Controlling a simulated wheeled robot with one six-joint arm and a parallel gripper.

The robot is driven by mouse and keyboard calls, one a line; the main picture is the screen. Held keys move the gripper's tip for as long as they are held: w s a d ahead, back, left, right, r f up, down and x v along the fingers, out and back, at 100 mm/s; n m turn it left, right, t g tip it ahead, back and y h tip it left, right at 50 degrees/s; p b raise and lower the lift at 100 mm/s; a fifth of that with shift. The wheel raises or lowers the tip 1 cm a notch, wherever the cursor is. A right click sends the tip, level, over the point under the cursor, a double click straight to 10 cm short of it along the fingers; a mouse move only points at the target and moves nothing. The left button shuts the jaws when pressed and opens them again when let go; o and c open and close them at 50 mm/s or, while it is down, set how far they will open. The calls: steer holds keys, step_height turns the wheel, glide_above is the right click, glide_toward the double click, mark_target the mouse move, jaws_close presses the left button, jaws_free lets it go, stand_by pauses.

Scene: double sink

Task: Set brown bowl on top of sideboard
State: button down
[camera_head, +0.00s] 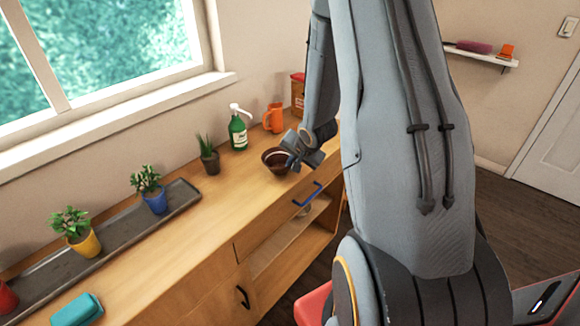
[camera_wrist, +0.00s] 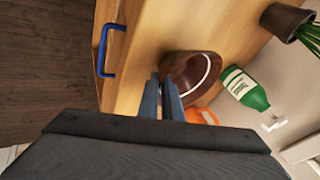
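The brown bowl (camera_head: 274,160) is at the top of the wooden sideboard (camera_head: 200,225), near its front edge and towards the far end. Whether its base touches the wood cannot be told. My gripper (camera_head: 298,150) is at the bowl's right side in the head view. In the wrist view the two fingers of my gripper (camera_wrist: 162,88) are close together at the near wall of the bowl (camera_wrist: 195,75), with the rim between them. The fingers hide part of that wall.
A green bottle (camera_head: 238,132), an orange mug (camera_head: 273,118) and a potted plant (camera_head: 209,158) stand behind the bowl. A long grey tray (camera_head: 115,235) holds potted plants to the left. A teal object (camera_head: 76,310) lies in front. A blue handle (camera_head: 308,194) juts out below the top.

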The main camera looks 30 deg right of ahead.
steer(key=shift+f, duration=0.4)
steer(key=c, duration=1.9)
jaws_free()
steer(key=shift+f, duration=0.1)
steer(key=shift+c, duration=0.2)
steer(key=shift+a, duration=0.1)
steer(key=v, duration=1.2)
steer(key=s+a+r+n+g, duration=0.2)
steer(key=s+a+n, duration=0.3)
steer(key=a, duration=0.4)
steer(key=s+a+r+n+g, duration=0.2)
steer(key=s+a+r+n, duration=0.3)
steer(key=a, duration=0.4)
steer(key=s+n, duration=0.1)
steer(key=s, duration=0.1)
steer(key=shift+s+a+n, duration=0.3)
steer(key=shift+s, duration=0.05)
